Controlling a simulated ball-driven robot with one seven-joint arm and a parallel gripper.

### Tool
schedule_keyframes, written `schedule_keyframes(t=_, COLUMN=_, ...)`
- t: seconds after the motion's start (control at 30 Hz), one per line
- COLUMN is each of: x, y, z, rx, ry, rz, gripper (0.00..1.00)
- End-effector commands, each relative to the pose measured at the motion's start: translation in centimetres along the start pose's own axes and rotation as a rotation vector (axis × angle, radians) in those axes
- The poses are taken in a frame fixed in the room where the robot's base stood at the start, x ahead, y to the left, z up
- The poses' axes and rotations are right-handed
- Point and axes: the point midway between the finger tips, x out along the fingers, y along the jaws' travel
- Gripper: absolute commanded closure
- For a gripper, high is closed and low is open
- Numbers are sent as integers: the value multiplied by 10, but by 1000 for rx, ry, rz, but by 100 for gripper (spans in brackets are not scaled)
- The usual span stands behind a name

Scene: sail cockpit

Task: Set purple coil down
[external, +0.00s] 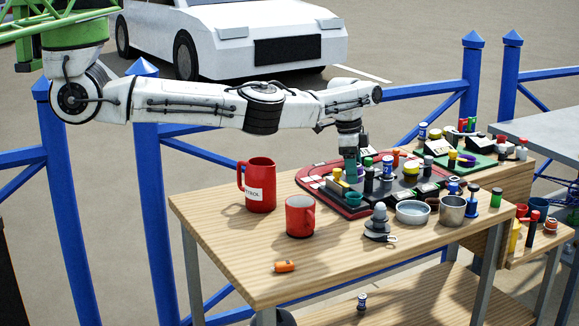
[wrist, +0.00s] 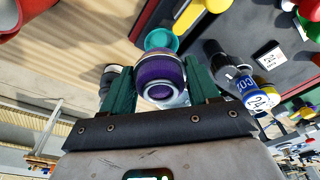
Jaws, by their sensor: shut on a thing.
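My gripper (external: 351,171) points down over the left part of the red-rimmed dark board (external: 303,179) on the wooden table. In the wrist view its green fingers (wrist: 160,80) are shut on the purple coil (wrist: 153,72), which has a pale rim and a hollow centre. In the external view I cannot make out the held coil. Its height above the board is hard to tell. A teal cup (wrist: 160,38) shows just beyond the coil in the wrist view and near the board's front edge in the external view (external: 352,200).
Many small bottles and parts crowd the board. A blue-and-white CO2 bottle (wrist: 245,88) is close to the right finger. A large red mug (external: 260,188), a smaller red mug (external: 300,216) and a steel bowl (external: 413,212) stand around it. The table's front left (external: 225,240) is mostly clear.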

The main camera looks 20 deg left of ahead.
Motion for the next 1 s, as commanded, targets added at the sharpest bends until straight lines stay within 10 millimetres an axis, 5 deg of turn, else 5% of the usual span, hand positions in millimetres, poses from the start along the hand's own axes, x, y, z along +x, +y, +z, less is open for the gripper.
schedule_keyframes(t=0.33, x=35, y=-4, z=3, rx=-1, ry=0, rz=2, gripper=75)
schedule_keyframes(t=0.87, x=44, y=-4, z=4, rx=-1, ry=1, rz=1, gripper=75)
schedule_keyframes(t=0.9, x=44, y=-4, z=4, rx=-1, ry=1, rz=1, gripper=38)
schedule_keyframes(t=1.0, x=44, y=-4, z=4, rx=-1, ry=1, rz=1, gripper=29)
